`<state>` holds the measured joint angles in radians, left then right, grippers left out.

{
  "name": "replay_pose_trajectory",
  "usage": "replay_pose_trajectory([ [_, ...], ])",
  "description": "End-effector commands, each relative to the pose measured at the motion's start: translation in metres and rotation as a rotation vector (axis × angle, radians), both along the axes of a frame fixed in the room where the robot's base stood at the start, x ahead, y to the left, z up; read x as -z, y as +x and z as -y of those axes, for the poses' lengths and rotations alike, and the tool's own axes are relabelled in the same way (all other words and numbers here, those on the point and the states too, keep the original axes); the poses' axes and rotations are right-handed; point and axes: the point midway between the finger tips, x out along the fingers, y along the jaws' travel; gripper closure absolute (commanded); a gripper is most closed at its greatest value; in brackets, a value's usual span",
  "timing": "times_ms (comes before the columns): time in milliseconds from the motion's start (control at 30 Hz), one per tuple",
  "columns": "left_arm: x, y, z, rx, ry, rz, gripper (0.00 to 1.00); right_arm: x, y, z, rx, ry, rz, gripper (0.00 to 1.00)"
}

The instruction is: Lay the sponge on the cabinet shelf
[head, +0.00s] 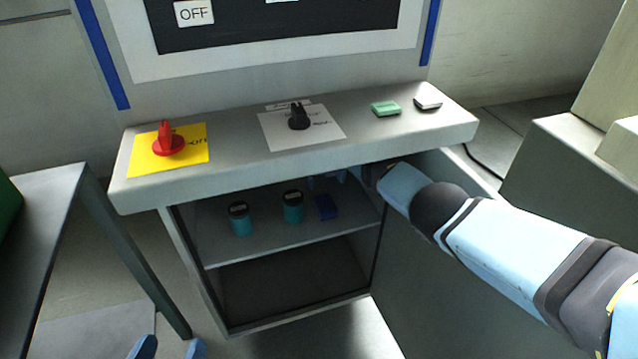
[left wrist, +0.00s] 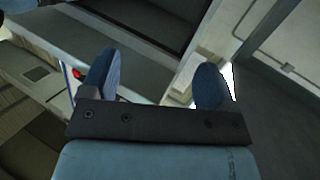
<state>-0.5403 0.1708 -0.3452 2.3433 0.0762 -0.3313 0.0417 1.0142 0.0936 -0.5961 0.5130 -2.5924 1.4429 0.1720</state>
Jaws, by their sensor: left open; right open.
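A small dark blue block (head: 326,207), which looks like the sponge, lies on the upper cabinet shelf (head: 265,243), right of two teal jars. My right gripper (head: 327,180) reaches into the cabinet under its top. It is open, just above and behind the block and apart from it as far as I can see; the cabinet top and shadow partly hide it. My left gripper (head: 170,349) is open and empty at the bottom edge of the head view. Its two blue fingers also show spread in the left wrist view (left wrist: 155,80).
Teal jars (head: 240,219) (head: 293,207) stand on the shelf. The cabinet top carries a red knob (head: 167,142), a black knob (head: 299,118), a green block (head: 386,108) and a white-and-black block (head: 428,103). An open door (head: 400,270) is at right, a table (head: 45,205) at left.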

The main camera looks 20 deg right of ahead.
Motion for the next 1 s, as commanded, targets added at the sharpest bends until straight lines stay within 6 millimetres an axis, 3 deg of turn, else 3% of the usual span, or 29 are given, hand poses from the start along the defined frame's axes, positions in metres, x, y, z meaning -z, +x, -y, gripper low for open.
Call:
replay_pose_trajectory([
  [100, 0.013, -0.003, -0.006, -0.013, 0.042, -0.069, 0.19, -0.014, 0.001, 0.005, 0.001, -0.001, 0.0, 0.14],
  [300, 0.027, -0.007, -0.012, -0.021, 0.074, -0.123, 0.19, -0.02, 0.001, 0.008, 0.001, 0.0, -0.001, 0.14],
  [767, 0.028, -0.007, -0.012, -0.021, 0.076, -0.127, 0.19, -0.019, 0.001, 0.008, 0.001, 0.002, 0.001, 0.14],
  [867, 0.025, -0.007, -0.012, -0.021, 0.075, -0.125, 0.19, -0.014, -0.002, -0.001, 0.001, 0.042, 0.013, 0.14],
  [1000, 0.016, -0.007, -0.012, -0.021, 0.075, -0.125, 0.19, 0.008, -0.02, -0.048, 0.018, 0.261, 0.079, 0.14],
])
